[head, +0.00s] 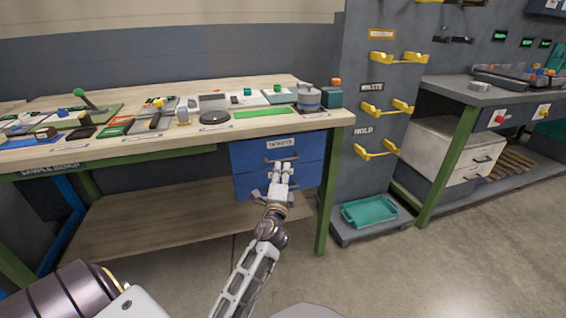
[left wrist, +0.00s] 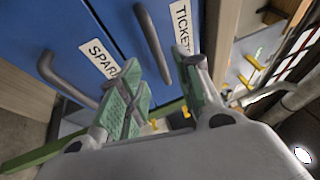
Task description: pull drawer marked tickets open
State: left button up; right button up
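The blue tickets drawer (head: 250,156) is the upper one of two under the wooden bench, and its front looks shut. Its white label (left wrist: 181,25) reads "TICKET…" in the left wrist view, with the end cut off. Its grey bar handle (left wrist: 153,42) stands beside that label. My left gripper (head: 283,169) is in front of the drawers, just below the handle in the head view. In the left wrist view, its green-padded fingers (left wrist: 164,66) are apart, with the handle's near end showing between the tips. I cannot tell whether they touch it. My right gripper is not in view.
The lower blue drawer (head: 255,186), labelled "SPAR…" in the left wrist view, has its own handle (left wrist: 62,80). A green bench leg (head: 328,190) stands just right of the drawers. A low wooden shelf (head: 150,200) lies to their left. Open floor (head: 370,275) is at front right.

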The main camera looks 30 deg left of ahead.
aim_at(283, 164)
pick_arm(q)
jog(key=shift+p+x, duration=0.5)
jog(key=shift+x, duration=2)
grip_shut()
